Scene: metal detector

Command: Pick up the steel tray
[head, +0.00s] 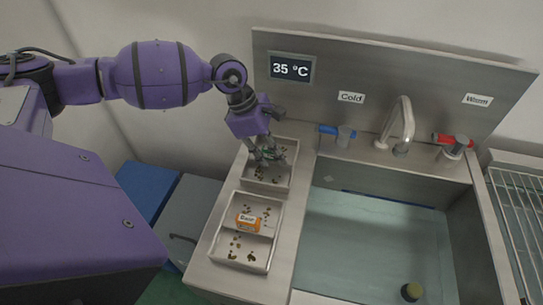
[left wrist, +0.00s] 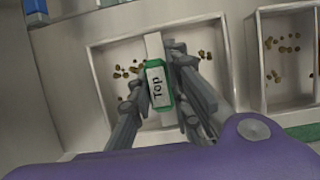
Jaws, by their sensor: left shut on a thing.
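Two pale steel trays lie on the counter left of the sink. The back tray (head: 291,172) has a crossbar with a green block marked "Top" (left wrist: 158,84) and several brown bits inside. The front tray (head: 276,232) has an orange block marked "Base" (head: 248,222) on its crossbar. My left gripper (head: 268,158) is over the back tray, its fingers pointing down. In the left wrist view its fingers are shut on the green block from both sides. The gripper partly hides the block in the head view. I cannot tell whether the back tray touches the counter.
The sink basin (head: 365,240) holds water and a dark round object (head: 411,291). A tap (head: 404,125) stands behind it, with a blue handle (head: 338,131) and a red handle (head: 452,140). The back panel display (head: 291,68) reads 35 °C. A wire rack (head: 520,215) is at right.

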